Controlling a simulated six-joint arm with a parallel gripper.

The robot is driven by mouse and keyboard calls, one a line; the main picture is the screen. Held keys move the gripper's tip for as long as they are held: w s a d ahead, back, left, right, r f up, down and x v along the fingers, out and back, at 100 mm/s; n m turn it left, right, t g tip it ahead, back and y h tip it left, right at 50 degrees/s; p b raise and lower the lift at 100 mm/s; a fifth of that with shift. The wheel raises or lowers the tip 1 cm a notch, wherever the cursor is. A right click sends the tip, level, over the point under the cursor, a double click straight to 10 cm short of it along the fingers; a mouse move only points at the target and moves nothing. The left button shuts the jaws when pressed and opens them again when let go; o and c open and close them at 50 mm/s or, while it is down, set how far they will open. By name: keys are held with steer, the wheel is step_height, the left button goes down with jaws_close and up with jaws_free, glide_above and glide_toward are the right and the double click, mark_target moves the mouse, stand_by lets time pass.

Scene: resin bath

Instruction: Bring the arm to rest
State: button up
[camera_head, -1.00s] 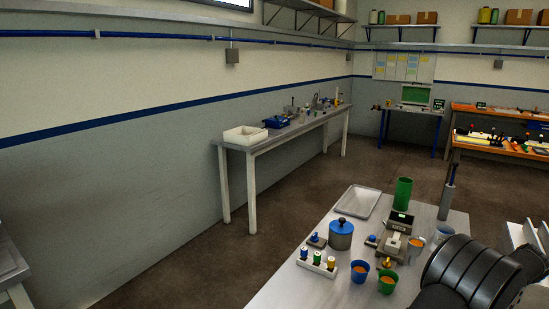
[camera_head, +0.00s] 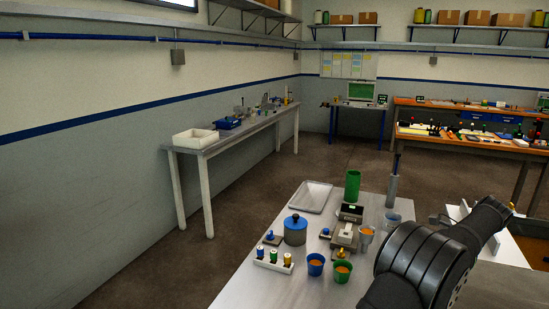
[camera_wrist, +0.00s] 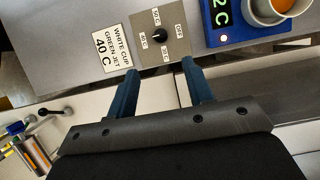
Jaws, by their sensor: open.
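My gripper (camera_wrist: 158,82) shows in the wrist view with its two blue fingers apart and nothing between them. Beyond the fingertips is a grey dial plate (camera_wrist: 160,38) with a black knob and temperature marks. A white label (camera_wrist: 106,52) reading "WHITE CUP GREEN JET 40 C" lies to its left. In the head view my dark arm (camera_head: 425,262) stands at the lower right; the gripper is not visible there.
A blue unit with a green display (camera_wrist: 222,18) and a cup with orange contents (camera_wrist: 277,10) are at the wrist view's upper right. In the head view the bench (camera_head: 240,290) holds a tray (camera_head: 310,197), a green cylinder (camera_head: 352,186), a blue-lidded pot (camera_head: 295,230) and cups (camera_head: 316,264).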

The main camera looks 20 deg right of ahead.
steer(key=x, duration=1.3)
steer(key=shift+w+f, duration=0.1)
steer(key=shift+f, duration=0.05)
steer(key=shift+n, duration=0.7)
steer(key=n+g+y, duration=0.1)
steer(key=n, duration=0.2)
steer(key=shift+w+d+n+g, duration=0.1)
steer(key=shift+n+g, duration=0.3)
steer(key=n+g, duration=0.1)
steer(key=n, duration=0.2)
steer(key=shift+w+n, duration=0.1)
steer(key=shift+n, duration=0.2)
steer(key=n+g, duration=0.2)
steer(key=n, duration=0.2)
steer(key=shift+w+n, duration=0.15)
steer(key=shift+n, duration=0.15)
steer(key=n, duration=0.2)
steer(key=n+g+h, duration=0.1)
steer(key=n, duration=0.2)
steer(key=shift+g, duration=0.3)
